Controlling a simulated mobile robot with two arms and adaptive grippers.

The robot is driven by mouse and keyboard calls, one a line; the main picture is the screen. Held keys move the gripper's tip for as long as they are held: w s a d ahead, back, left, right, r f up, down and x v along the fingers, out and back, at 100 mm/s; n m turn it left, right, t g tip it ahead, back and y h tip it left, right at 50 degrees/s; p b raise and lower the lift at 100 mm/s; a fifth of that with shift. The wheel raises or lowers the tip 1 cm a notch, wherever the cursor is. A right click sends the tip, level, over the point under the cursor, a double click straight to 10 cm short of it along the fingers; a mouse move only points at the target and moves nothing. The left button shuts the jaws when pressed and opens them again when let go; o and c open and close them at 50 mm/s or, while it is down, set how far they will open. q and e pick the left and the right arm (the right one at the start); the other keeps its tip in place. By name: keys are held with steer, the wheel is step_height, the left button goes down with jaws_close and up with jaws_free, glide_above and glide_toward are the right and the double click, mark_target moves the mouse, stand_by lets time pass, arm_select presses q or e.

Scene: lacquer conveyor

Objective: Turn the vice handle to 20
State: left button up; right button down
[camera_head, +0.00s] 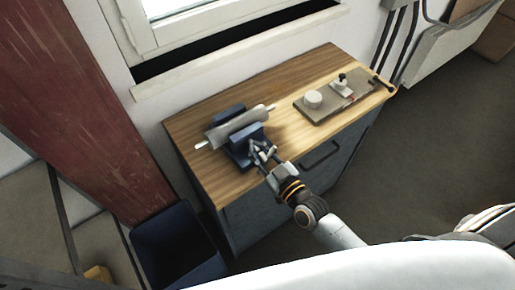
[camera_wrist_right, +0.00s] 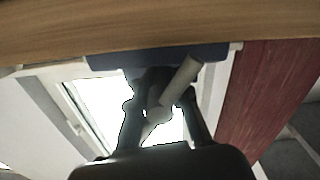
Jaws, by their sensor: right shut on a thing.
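A blue vice (camera_head: 239,147) stands on the left part of the wooden cabinet top, with a grey cylindrical piece (camera_head: 236,127) lying across its jaws. My right gripper (camera_head: 263,154) is at the near side of the vice, shut on the vice handle. In the right wrist view the pale rod of the vice handle (camera_wrist_right: 178,88) slants between the two dark fingers (camera_wrist_right: 160,108), below the blue vice body (camera_wrist_right: 105,55). In the head view the handle is mostly hidden by the gripper. My left gripper is not in view.
A grey board (camera_head: 345,100) with a white round piece (camera_head: 313,99) and a small clamp lies on the right of the cabinet top (camera_head: 200,120). A dark blue bin (camera_head: 178,245) stands on the floor at the left. A window is behind the cabinet.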

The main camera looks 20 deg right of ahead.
steer(key=shift+m, duration=0.4)
stand_by(0.5)
steer(key=shift+r+m+p, duration=0.1)
steer(key=shift+m+p, duration=0.25)
steer(key=shift+m, duration=2.75)
steer(key=c, duration=1.2)
jaws_free()
